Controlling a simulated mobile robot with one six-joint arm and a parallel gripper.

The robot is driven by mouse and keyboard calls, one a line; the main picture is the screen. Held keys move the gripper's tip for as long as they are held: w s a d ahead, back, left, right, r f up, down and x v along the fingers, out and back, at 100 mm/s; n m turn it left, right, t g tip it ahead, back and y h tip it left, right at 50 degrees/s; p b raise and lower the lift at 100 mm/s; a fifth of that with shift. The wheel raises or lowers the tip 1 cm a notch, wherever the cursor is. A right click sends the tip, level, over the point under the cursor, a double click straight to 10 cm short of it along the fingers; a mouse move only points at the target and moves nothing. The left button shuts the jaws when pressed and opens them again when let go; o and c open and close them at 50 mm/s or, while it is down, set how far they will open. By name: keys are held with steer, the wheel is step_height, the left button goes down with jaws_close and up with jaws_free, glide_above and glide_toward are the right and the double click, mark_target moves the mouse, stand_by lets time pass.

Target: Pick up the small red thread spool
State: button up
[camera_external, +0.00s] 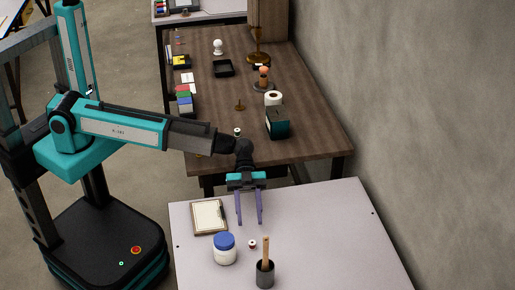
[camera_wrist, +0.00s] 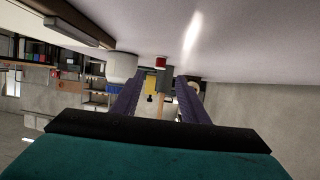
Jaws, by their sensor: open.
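The small red thread spool (camera_external: 252,244) stands on the white table, between a white jar with a blue lid (camera_external: 224,250) and a dark cup (camera_external: 265,274) holding a wooden-handled tool. In the wrist view, which looks upside down, the red spool (camera_wrist: 160,62) shows between the fingertips in the picture. My gripper (camera_external: 249,221) is open and empty, its two purple fingers pointing down behind the spool as the external view sees it. In the wrist view my gripper (camera_wrist: 160,77) has its fingers apart on either side of the spool. Whether they are level with it I cannot tell.
The table's right side is clear. Behind stands a brown table (camera_external: 310,120) with a dark green box (camera_external: 277,124), a white roll (camera_external: 273,98) and other items. A wall rises at right.

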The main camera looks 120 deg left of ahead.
mark_target(252, 241)
steer(key=shift+w+d+f, duration=0.25)
steer(key=shift+w+d, duration=0.1)
steer(key=shift+d, duration=0.1)
steer(key=shift+p+x, duration=0.7)
steer(key=shift+x, duration=2.45)
jaws_close()
step_height(252, 241, up, 10)
steer(key=b, duration=0.1)
